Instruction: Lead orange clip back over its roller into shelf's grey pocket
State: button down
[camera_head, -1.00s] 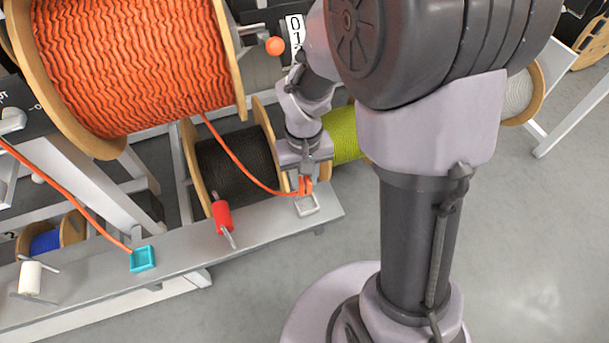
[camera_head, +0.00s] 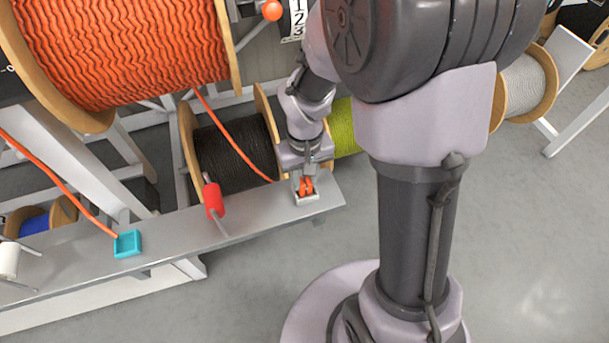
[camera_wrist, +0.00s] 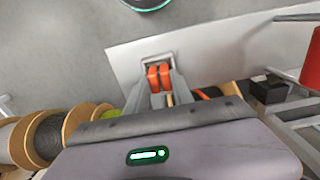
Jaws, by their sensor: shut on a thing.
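My gripper (camera_head: 306,184) points down at the right end of the shelf (camera_head: 262,214), shut on the orange clip (camera_head: 305,187). The clip is at the grey pocket (camera_head: 312,200), with its lower end within the pocket's rim. In the wrist view the clip (camera_wrist: 159,76) shows as two orange pieces between my fingers, against the pocket (camera_wrist: 156,59). The clip's lowest part is hidden in the pocket.
A teal pocket (camera_head: 127,243), with another orange cable ending at it, sits further left on the shelf. A white roller (camera_head: 9,260) is at the far left. Black (camera_head: 235,157) and yellow-green (camera_head: 343,128) reels stand behind the shelf. The floor in front is clear.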

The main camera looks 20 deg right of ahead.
jog(key=shift+f, duration=0.35)
jog(key=c, duration=1)
grip_release()
notch_tip(320, 180, up, 18)
jog(key=p, duration=0.8)
jog(key=shift+f, duration=0.25)
